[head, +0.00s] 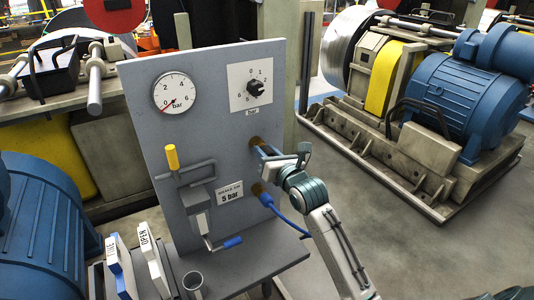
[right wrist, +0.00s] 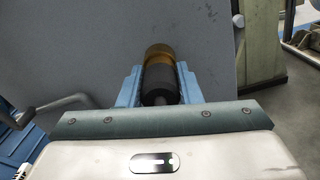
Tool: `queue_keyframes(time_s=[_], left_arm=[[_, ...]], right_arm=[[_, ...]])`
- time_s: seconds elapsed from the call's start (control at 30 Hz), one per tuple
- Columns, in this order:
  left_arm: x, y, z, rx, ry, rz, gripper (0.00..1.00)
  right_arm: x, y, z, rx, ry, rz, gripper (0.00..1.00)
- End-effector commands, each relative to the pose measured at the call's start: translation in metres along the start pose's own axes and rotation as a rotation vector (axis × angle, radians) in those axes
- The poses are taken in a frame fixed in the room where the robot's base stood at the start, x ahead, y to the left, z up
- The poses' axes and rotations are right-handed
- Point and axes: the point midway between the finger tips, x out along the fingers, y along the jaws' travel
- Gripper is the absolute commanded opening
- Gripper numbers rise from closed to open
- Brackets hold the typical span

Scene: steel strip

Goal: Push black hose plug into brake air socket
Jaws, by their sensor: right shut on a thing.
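A brass socket (head: 255,142) sits on the upright grey panel (head: 215,120). My right gripper (head: 266,151) is in front of it, its fingers pointing at the panel. In the right wrist view, the gripper's blue fingers (right wrist: 158,88) are shut on the black hose plug (right wrist: 158,82). The plug lines up with the brass socket (right wrist: 158,52) and appears to meet it; I cannot tell how deep it sits. In the head view my gripper mostly hides the plug. My left gripper is not in view.
A second brass socket (head: 258,188) below holds a blue hose (head: 285,218). A grey shelf (head: 255,258) juts out below.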

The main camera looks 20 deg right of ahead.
Motion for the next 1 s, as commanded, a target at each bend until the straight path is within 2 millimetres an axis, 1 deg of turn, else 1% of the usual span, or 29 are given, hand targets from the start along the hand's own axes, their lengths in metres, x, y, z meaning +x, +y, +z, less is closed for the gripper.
queue_keyframes(time_s=[0.03, 0.07, 0.1, 0.17, 0.43, 0.57, 0.67, 0.9, 1.0], left_arm=[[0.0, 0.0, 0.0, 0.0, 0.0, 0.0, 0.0], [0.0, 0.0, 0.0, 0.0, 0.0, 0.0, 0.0], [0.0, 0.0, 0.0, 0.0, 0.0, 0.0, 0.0], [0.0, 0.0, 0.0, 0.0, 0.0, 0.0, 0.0], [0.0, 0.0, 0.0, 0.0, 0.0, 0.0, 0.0], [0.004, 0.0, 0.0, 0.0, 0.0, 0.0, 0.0], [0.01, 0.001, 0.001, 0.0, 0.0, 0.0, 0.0], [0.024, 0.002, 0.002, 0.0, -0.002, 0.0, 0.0], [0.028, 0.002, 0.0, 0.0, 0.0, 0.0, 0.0]], right_arm=[[0.001, 0.0, 0.0, 0.0, -0.001, 0.0, 0.04], [0.001, 0.0, 0.0, 0.0, -0.001, 0.0, 0.37], [0.001, 0.0, 0.0, 0.0, -0.001, 0.0, 0.45], [0.001, 0.0, 0.0, 0.0, -0.001, 0.0, 0.57], [0.0, 0.0, 0.0, 0.0, 0.0, 0.0, 0.57], [-0.008, -0.001, -0.001, -0.002, -0.001, 0.0, 0.57], [-0.023, -0.001, -0.003, -0.004, 0.0, 0.0, 0.57], [-0.073, -0.001, -0.003, -0.005, 0.0, 0.001, 0.57], [-0.089, -0.001, -0.003, -0.005, 0.001, 0.0, 0.57]])
